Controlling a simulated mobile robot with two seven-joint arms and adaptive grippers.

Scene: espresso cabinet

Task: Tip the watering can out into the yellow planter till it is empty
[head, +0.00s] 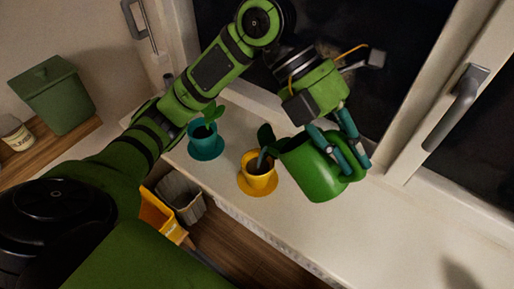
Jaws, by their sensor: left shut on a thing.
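A green watering can (309,174) is tilted toward the left, with its spout over the yellow planter (259,183). My left gripper (344,150) is shut on the can's handle side, with its fingers around it. My right gripper is not in view.
A teal planter (203,143) with a plant stands left on the windowsill (345,226). A green lidded bin (54,96) and a jar (15,133) stand on a wooden shelf. The sill's right part is clear.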

